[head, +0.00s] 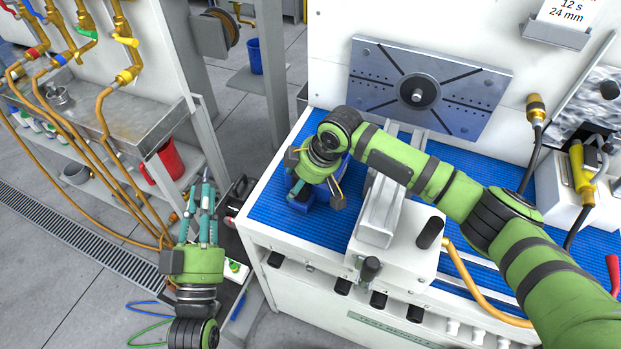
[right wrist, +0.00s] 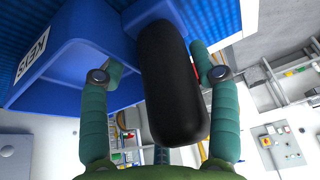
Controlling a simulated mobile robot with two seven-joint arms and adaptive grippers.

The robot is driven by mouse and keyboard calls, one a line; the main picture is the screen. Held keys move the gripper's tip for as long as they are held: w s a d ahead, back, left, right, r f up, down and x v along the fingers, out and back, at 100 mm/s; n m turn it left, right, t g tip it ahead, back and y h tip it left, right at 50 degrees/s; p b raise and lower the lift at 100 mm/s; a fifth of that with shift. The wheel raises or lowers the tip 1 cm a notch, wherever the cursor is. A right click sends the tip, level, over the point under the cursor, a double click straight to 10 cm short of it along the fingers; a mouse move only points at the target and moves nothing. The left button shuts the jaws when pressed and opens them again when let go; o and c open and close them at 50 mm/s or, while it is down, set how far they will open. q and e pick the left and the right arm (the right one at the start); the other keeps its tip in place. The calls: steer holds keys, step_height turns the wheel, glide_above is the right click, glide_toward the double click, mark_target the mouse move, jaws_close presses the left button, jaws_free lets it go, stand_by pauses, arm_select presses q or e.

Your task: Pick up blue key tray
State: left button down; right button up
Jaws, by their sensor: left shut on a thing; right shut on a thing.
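The blue key tray (head: 299,198) is on the blue mat at the left end of the white bench. My right gripper (head: 314,192) reaches down over it and partly hides it. In the right wrist view, the tray (right wrist: 70,57) shows a "KEYS" label, and a black rounded bar (right wrist: 172,85) stands between my right gripper's (right wrist: 163,75) fingers, beside the tray wall. The gripper is shut on the tray; the exact contact is unclear. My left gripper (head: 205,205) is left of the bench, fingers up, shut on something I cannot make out.
A grey clamp (head: 380,210) and a black-knobbed lever (head: 430,232) stand right of the tray. A slotted metal plate (head: 430,85) is behind it. A shelf (head: 130,130) with hoses and a red container (head: 165,160) stands on the left.

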steer(key=shift+s+a, duration=0.1)
steer(key=shift+s, duration=0.05)
